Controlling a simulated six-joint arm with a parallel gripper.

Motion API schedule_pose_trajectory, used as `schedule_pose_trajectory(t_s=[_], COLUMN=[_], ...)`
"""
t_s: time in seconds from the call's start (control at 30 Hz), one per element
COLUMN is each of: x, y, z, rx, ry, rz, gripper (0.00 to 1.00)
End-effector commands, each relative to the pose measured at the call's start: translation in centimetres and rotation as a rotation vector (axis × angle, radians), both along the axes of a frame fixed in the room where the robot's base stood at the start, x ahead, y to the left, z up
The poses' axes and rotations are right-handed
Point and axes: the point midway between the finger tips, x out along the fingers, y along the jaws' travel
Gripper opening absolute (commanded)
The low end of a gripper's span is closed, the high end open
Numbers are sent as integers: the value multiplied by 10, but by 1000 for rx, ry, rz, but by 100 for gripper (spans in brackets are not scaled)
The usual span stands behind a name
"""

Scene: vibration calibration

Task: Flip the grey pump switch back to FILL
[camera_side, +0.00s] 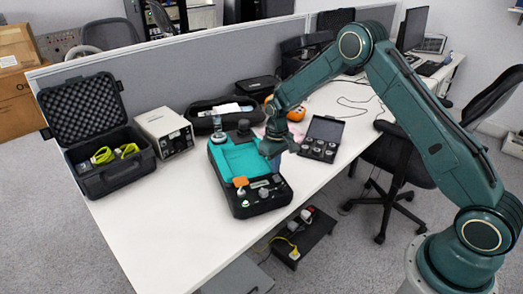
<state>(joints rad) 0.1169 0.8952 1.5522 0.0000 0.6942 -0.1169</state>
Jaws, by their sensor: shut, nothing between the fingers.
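A portable unit with a teal top (235,158) and a black body stands on the white table. Its front panel carries an orange square piece (240,181), a green-lit button (245,203) and a pale round knob (263,193). The grey pump switch is too small to make out, so its position cannot be read. My gripper (274,161) is shut and empty, pointing down over the right side of the unit, behind the front panel. Whether it touches the unit cannot be told; its fingers are small and partly blend with the background.
Left of the unit are a beige instrument box (163,133) and an open black case (117,171) with yellow-green items. An open dark box of round pieces (320,138) stands to the right, near my arm. A black pouch (222,112) lies behind. The front-left table is clear.

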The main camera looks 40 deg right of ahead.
Motion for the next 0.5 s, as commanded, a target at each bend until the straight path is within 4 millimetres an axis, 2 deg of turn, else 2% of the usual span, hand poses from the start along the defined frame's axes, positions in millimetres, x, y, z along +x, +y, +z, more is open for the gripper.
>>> schedule_pose_trajectory(t_s=[0.5], x=[0], y=[0], z=[-3], rx=[0], ry=[0], rz=[0], gripper=[0])
